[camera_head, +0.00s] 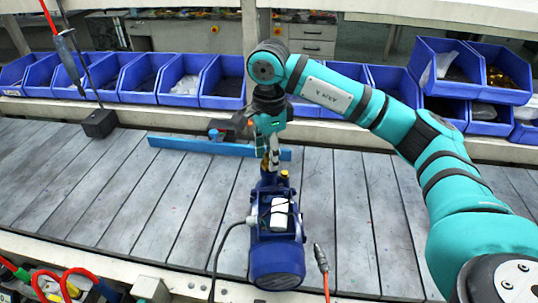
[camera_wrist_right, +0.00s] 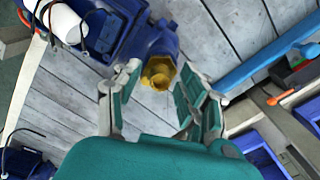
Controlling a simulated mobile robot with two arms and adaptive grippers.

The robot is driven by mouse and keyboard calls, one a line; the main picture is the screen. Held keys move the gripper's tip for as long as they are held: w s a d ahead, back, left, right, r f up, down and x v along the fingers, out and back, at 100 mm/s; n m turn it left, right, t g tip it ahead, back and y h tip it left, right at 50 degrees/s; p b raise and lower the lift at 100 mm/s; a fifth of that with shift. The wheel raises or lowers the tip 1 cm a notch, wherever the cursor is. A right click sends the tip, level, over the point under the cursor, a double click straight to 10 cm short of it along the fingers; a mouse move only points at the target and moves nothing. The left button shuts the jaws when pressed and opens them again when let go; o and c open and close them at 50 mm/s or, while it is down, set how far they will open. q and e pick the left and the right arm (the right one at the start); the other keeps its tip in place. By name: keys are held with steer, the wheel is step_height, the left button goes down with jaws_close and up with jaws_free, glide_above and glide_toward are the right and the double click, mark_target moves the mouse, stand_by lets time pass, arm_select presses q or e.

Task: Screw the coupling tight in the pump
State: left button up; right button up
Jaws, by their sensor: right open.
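The blue pump (camera_head: 277,255) lies on the slatted table in the middle of the head view. It also shows at the upper left of the wrist view (camera_wrist_right: 120,35). A brass hexagonal coupling (camera_wrist_right: 158,73) sits in the pump's blue port, its open end facing the wrist camera. Brass also shows at the pump's far end in the head view (camera_head: 265,163), partly hidden by the fingers. My right gripper (camera_head: 269,152) is above that end, pointing down. In the wrist view its open fingers (camera_wrist_right: 160,85) stand on either side of the coupling, apparently without gripping it. My left gripper is out of view.
A blue rail (camera_head: 190,145) with tools behind it lies beyond the pump. Blue bins (camera_head: 185,80) line the back edge. A black block (camera_head: 99,123) stands at left. A cable and a red-hosed connector (camera_head: 321,258) lie beside the pump. The table's left is mostly clear.

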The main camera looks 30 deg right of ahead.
steer(key=shift+n+b, duration=0.4)
steer(key=shift+n, duration=1.4)
steer(key=shift+r, duration=0.1)
jaws_close()
